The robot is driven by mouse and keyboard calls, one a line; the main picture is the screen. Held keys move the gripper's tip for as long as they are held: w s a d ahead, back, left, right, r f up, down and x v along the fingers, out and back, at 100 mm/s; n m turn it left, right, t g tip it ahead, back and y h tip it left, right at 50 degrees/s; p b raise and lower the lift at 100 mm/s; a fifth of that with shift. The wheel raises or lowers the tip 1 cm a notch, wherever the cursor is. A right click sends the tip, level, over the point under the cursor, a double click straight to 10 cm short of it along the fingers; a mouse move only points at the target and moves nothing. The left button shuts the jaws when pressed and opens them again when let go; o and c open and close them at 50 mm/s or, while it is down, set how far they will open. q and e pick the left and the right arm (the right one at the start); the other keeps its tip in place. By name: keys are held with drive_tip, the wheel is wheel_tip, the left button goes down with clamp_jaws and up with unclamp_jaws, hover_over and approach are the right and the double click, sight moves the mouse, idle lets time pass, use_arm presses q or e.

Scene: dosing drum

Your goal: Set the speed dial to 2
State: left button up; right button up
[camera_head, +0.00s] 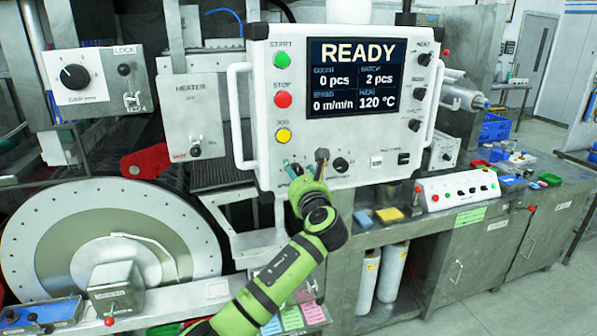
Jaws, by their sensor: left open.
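The white control panel (350,160) hangs in the middle, its screen (353,78) reading READY, 0 pcs, 2 pcs, 0 m/min and 120 °C. A black dial (340,164) with marks around it is on the panel's lower row. My left gripper (306,168), on the green arm, is open in front of the lower row, just left of this dial. It hides part of the panel there, possibly another dial. The small labels are too blurred to tell which dial is for speed. My right gripper is not in view.
Green, red and yellow buttons (283,100) line the panel's left side, and several black knobs (419,91) its right. White handles (238,115) flank it. A large disc (100,240) stands at left; a bench with a white button box (459,189) is at right.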

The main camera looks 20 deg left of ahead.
use_arm(q)
drive_tip(key=shift+a, duration=0.1)
drive_tip(key=shift+c, duration=0.8)
drive_tip(key=c, duration=1)
